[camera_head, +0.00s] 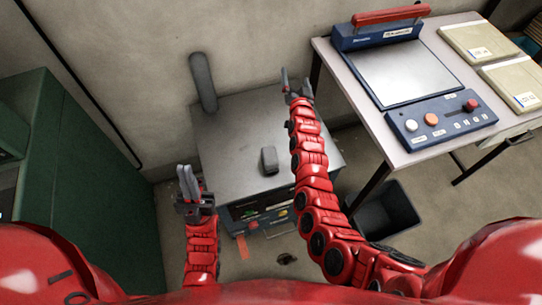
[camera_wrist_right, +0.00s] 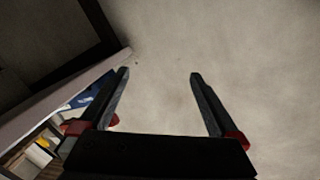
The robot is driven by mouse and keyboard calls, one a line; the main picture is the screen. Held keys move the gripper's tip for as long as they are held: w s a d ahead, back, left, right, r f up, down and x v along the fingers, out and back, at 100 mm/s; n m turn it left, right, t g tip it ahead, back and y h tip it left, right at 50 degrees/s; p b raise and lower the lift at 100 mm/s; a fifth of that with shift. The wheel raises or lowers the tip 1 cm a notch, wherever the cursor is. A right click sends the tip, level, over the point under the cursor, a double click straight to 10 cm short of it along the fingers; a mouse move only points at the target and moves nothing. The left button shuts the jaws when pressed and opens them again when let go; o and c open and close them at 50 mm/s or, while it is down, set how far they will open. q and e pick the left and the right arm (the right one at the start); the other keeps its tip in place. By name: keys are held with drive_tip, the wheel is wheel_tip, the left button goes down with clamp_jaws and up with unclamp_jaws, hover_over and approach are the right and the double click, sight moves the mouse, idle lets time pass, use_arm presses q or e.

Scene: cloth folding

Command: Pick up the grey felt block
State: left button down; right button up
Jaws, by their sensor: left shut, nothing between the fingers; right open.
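The grey felt block (camera_head: 268,160) looks like a small dark grey block. It lies on the grey metal top of a low machine (camera_head: 235,130) in the head view. My left gripper (camera_head: 187,172) is shut and empty, to the left of the block and in front of the machine's left side. My right gripper (camera_head: 296,80) is up and to the right of the block, near the machine's back right corner, open and empty. In the right wrist view its open fingers (camera_wrist_right: 160,75) point at bare wall, and the block is out of that view.
A dark upright post (camera_head: 203,82) stands at the machine's back left. A white table (camera_head: 445,75) with a blue sealing device (camera_head: 405,75) and pale boxes (camera_head: 480,40) is at the right. A black bin (camera_head: 387,212) sits below it. A green cabinet (camera_head: 85,185) is at the left.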

drive_tip(key=a+n+g+y, duration=0.35)
drive_tip(key=a+g, duration=0.25)
drive_tip(key=a, duration=0.4)
drive_tip(key=n+g+h, duration=0.4)
drive_tip(key=g, duration=0.7)
hover_over(270, 154)
drive_tip(key=f, duration=0.9)
drive_tip(key=f+p, duration=0.1)
drive_tip(key=f, duration=0.2)
drive_tip(key=shift+w+d+f, duration=0.25)
drive_tip(key=shift+w+f, duration=0.05)
drive_tip(key=shift+f, duration=0.1)
drive_tip(key=f, duration=0.5)
drive_tip(key=shift+s+a, duration=0.35)
drive_tip(key=shift+s, duration=0.05)
drive_tip(key=shift+f, duration=0.35)
